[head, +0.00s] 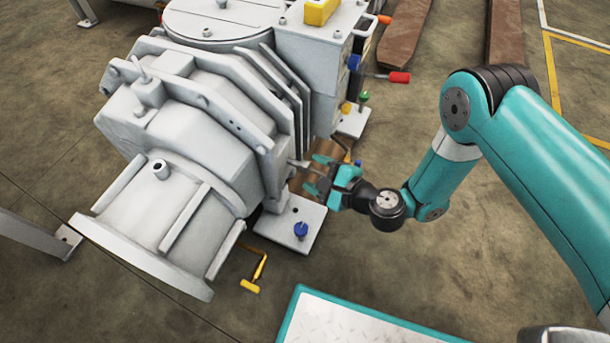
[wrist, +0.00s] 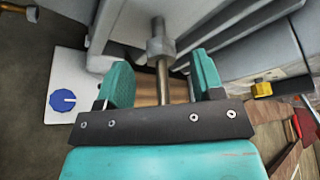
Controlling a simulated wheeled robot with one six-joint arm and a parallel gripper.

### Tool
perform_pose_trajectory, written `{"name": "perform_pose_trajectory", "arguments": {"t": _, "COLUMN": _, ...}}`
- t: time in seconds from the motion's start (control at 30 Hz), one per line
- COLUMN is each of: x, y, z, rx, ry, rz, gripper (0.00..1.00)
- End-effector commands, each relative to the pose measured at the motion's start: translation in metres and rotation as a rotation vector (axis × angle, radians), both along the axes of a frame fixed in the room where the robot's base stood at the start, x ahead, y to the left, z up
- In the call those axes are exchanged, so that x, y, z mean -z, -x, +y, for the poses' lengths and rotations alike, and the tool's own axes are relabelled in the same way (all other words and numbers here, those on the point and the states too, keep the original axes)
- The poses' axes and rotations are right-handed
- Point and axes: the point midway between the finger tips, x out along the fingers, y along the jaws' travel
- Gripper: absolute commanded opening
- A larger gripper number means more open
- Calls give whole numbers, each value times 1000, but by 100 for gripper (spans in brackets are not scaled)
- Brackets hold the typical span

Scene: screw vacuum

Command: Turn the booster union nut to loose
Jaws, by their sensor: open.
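The booster union nut (wrist: 160,46) is a grey metal collar on a thin steel pipe (wrist: 162,82) in the wrist view. My gripper (wrist: 162,74) is open, with one teal finger on each side of the pipe. The nut lies just beyond the fingertips, and the jaws do not close on it. In the head view my gripper (head: 316,174) is at the right side of the big grey pump (head: 190,125), low near its foot. The nut is too small there to make out clearly.
A white foot plate with a blue knob (head: 301,230) is below my gripper. A yellow-handled valve (head: 252,284) stands left of it. A red handle (head: 399,77) and a green knob (head: 364,97) are farther back. Open floor lies to the right.

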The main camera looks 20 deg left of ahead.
Motion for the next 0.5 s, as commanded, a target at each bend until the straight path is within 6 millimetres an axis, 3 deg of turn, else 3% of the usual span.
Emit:
{"name": "perform_pose_trajectory", "arguments": {"t": 0.03, "x": 8, "y": -2, "z": 5, "rx": -1, "ry": -2, "rz": -4, "gripper": 62}}
{"name": "perform_pose_trajectory", "arguments": {"t": 0.3, "x": 10, "y": -10, "z": 29, "rx": -2, "ry": -2, "rz": -2, "gripper": 62}}
{"name": "perform_pose_trajectory", "arguments": {"t": 0.5, "x": 10, "y": -13, "z": 36, "rx": 1, "ry": -2, "rz": -1, "gripper": 62}}
